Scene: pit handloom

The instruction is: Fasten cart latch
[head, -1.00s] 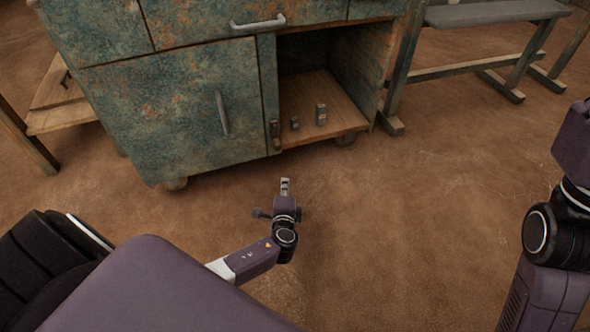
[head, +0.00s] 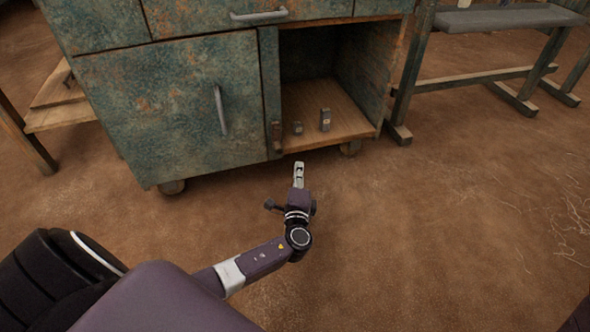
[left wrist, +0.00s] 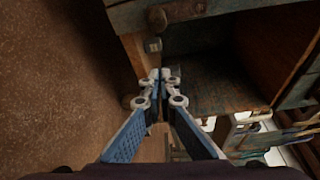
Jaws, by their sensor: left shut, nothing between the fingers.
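The cart (head: 165,105) is a worn green-blue cabinet with a closed door on the left and an open compartment on the right. A small rusty latch piece (head: 276,135) sits low on the upright between them. A small metal piece, likely the same latch, shows in the left wrist view (left wrist: 153,45), beyond the fingertips. My left gripper (head: 299,166) is shut and empty, just in front of the compartment's lower edge and below the latch. Its fingertips meet in the left wrist view (left wrist: 160,76), apart from the latch. My right gripper is out of view.
Two small metal blocks, one short (head: 297,128) and one taller (head: 325,120), stand on the compartment floor. The cart has casters (head: 171,187). A bench (head: 505,18) stands at the right and a wooden stand (head: 62,116) at the left. The floor in front is clear.

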